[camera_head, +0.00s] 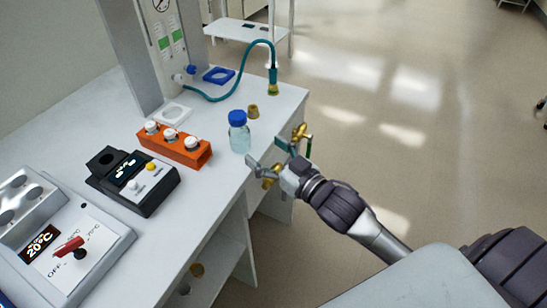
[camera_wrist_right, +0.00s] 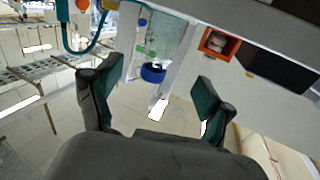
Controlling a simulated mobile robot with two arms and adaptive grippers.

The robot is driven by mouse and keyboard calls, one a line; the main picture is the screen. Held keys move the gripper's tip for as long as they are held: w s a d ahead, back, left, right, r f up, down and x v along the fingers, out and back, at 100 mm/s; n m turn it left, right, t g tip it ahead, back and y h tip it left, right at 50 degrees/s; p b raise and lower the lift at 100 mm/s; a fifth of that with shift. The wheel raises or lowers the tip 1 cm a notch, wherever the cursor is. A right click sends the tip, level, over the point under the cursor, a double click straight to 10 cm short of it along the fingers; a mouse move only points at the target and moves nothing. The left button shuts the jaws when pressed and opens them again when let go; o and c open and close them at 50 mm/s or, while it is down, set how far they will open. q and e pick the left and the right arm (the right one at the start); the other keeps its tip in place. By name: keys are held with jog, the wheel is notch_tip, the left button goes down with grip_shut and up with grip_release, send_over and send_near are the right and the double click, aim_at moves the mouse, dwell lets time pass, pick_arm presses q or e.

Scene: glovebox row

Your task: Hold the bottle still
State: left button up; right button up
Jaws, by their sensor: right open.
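The bottle (camera_head: 239,138) is clear with pale liquid and a blue cap. It stands upright on the white bench near its right edge. My right gripper (camera_head: 266,153) is open at the bench edge, just to the right of the bottle, with its fingers pointing toward it. I see no contact between the fingers and the bottle. My left gripper is not in view.
An orange rack (camera_head: 175,145) with white-capped vials stands left of the bottle. A small brass-coloured piece (camera_head: 253,111) lies behind it. A brass tap (camera_head: 300,132) shows close to my right gripper. A black device (camera_head: 133,181) and a heater panel (camera_head: 75,250) are nearer left.

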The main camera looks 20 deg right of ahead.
jog(key=v, duration=0.2)
jog(key=shift+s+d, duration=0.15)
jog(key=shift+s, duration=0.1)
dwell(0.4)
